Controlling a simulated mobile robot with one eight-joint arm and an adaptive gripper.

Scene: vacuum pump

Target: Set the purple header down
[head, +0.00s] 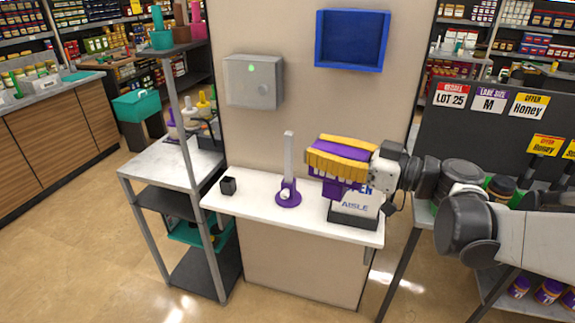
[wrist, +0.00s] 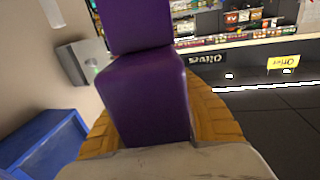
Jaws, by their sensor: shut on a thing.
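The purple header (head: 325,154) is between the yellow fingers of my gripper (head: 313,156) in the head view. My gripper is shut on it and holds it above the right part of the white counter (head: 255,205). In the wrist view the purple header (wrist: 145,95) fills the middle, with a yellow finger on each side. In the head view more purple shows below the fingers, in front of the sign; I cannot tell whether they touch. A white post on a round purple base (head: 288,196) stands on the counter, left of my gripper.
A white sign in a dark base (head: 354,216) stands on the counter just below my gripper. A small black cup (head: 228,186) is at the counter's left. A grey box (head: 253,81) and a blue bin (head: 351,40) are on the wall behind. Bare counter shows between cup and post.

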